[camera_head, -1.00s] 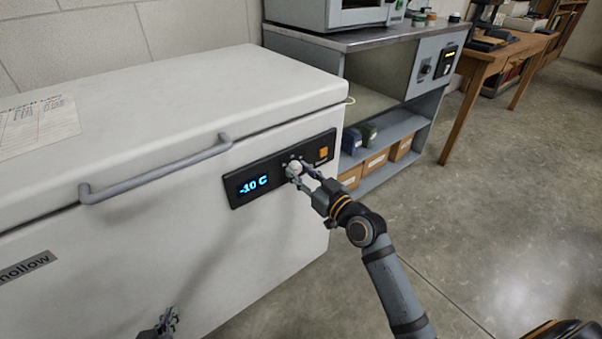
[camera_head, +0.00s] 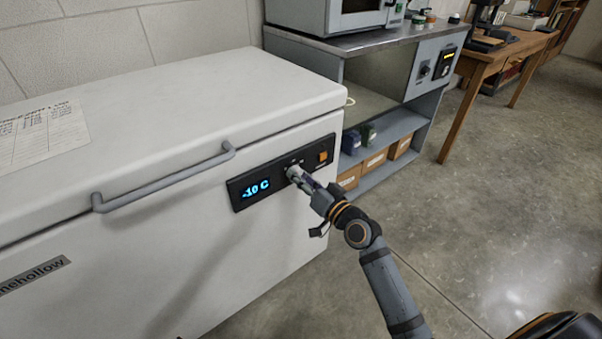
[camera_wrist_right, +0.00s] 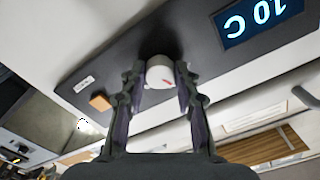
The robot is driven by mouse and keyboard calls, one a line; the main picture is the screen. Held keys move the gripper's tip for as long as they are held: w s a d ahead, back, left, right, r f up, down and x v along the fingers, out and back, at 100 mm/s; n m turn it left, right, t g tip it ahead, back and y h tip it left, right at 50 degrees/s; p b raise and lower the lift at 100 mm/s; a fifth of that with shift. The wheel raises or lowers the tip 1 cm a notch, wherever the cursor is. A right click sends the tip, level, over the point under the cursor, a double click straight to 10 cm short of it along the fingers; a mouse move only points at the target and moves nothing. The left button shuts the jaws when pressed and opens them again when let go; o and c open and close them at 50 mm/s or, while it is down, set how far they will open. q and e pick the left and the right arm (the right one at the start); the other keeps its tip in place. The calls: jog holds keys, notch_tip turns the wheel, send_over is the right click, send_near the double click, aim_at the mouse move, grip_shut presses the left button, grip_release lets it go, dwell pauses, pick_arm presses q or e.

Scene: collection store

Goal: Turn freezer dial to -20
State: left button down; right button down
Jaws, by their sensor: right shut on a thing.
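The white chest freezer (camera_head: 120,110) fills the left of the head view. Its black control panel (camera_head: 326,144) carries a lit display (camera_head: 255,188) that reads -10 C. The round white dial (camera_head: 293,172) sits on the panel right of the display. My left gripper is out of view.
An orange switch (camera_head: 323,157) is on the panel right of the dial. The freezer's grey handle (camera_head: 165,181) juts out left of the display. A grey shelf unit (camera_head: 400,125) with boxes stands to the right. The floor (camera_head: 500,200) in front is clear.

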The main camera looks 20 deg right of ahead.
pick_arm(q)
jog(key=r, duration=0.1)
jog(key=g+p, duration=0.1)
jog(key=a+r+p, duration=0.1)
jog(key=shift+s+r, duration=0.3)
pick_arm(e)
jog(key=m, duration=0.4)
jog(key=shift+m, duration=0.4)
jog(key=c, duration=1)
grip_release()
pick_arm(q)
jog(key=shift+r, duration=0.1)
pick_arm(e)
jog(key=v, duration=1.2)
jog(key=shift+r, duration=0.1)
